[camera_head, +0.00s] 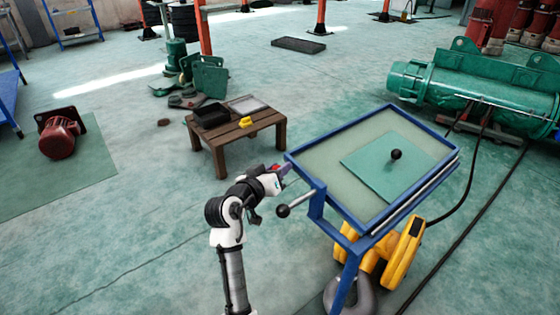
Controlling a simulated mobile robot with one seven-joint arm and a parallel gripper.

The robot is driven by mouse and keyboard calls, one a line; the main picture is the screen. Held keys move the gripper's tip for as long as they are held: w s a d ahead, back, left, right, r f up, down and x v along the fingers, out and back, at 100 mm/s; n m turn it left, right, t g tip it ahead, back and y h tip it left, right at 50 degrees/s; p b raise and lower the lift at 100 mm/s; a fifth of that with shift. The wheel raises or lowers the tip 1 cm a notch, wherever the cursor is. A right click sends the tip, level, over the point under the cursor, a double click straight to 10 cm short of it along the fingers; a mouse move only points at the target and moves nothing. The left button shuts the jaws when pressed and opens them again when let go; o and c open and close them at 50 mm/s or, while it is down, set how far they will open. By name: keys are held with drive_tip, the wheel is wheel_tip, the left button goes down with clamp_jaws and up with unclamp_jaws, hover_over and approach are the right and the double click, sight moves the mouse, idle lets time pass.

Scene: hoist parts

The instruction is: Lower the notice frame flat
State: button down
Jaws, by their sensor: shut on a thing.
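The notice frame (302,145) is a blue rectangular frame around a pale panel, on a blue post (347,285) at right of centre. It lies close to flat; I cannot tell any small tilt. A teal sheet (378,178) lies on the panel, with a black ball knob (396,154) over it. A lever with a dark ball end (283,211) sticks out at the frame's left side. My gripper (283,170) is at the frame's left corner and shut on its edge. The fingertips are small and the exact contact is partly hidden.
A wooden low table (238,132) with a black tray (211,115) and a yellow item (246,122) stands behind my gripper. Dark cables run at right.

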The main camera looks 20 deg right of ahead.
drive_tip(key=shift+n+g, duration=0.3)
drive_tip(key=shift+n, duration=0.4)
drive_tip(key=shift+w+a+f, duration=0.15)
drive_tip(key=shift+f, duration=1)
drive_tip(key=shift+w+a+f, duration=0.15)
drive_tip(key=shift+f, duration=1.15)
drive_tip(key=c, duration=1.2)
unclamp_jaws()
drive_tip(key=shift+o, duration=0.2)
drive_tip(key=shift+r, duration=0.1)
drive_tip(key=shift+s, duration=0.1)
drive_tip(key=b+v, duration=0.2)
drive_tip(key=v, duration=1.1)
drive_tip(key=shift+s+a+r, duration=0.2)
drive_tip(key=shift+r, duration=0.05)
